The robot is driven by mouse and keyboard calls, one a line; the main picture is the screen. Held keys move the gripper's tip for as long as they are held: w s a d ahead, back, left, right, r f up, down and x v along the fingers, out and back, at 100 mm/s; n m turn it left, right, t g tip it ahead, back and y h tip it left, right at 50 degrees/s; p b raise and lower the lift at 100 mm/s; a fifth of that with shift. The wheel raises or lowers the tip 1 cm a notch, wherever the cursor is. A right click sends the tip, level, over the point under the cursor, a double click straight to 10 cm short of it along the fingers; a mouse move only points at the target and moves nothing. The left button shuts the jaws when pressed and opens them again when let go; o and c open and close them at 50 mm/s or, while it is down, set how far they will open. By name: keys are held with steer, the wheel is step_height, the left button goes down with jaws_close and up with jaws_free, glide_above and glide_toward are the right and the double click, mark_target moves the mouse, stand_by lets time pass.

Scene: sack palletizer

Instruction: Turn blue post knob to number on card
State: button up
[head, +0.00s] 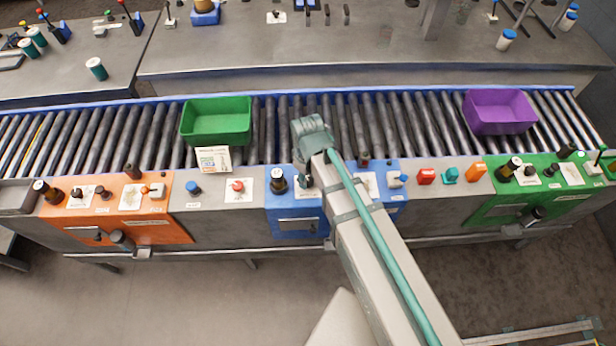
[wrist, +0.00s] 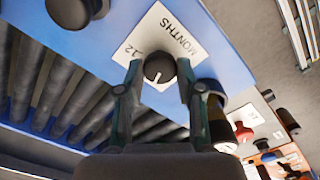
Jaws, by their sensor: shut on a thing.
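The blue post knob (wrist: 159,66) is black and round with a white pointer line, on a white plate (wrist: 183,38) reading "MONTHS" with "12" beside it. In the wrist view its pointer faces down toward my gripper's body. My gripper (wrist: 159,75) has a finger on each side of the knob and is shut on it. In the head view my wrist and arm hide the knob on the blue post (head: 284,222). A small printed card (head: 213,159) stands in front of the green bin (head: 218,120); its number is too small to read.
The blue post holds other controls, including a dark knob (head: 278,181) to the left of my arm. An orange post (head: 120,225) stands left and a green post (head: 520,195) right. A purple bin (head: 499,112) sits on the roller conveyor (head: 400,125).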

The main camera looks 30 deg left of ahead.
mark_target(308, 180)
steer(key=m+b, duration=0.1)
steer(key=m, duration=0.2)
steer(key=shift+m, duration=0.4)
steer(key=shift+m+b, duration=0.5)
steer(key=shift+m, duration=1.4)
steer(key=o, duration=1.1)
steer(key=shift+o, duration=0.2)
step_height(308, 180, up, 12)
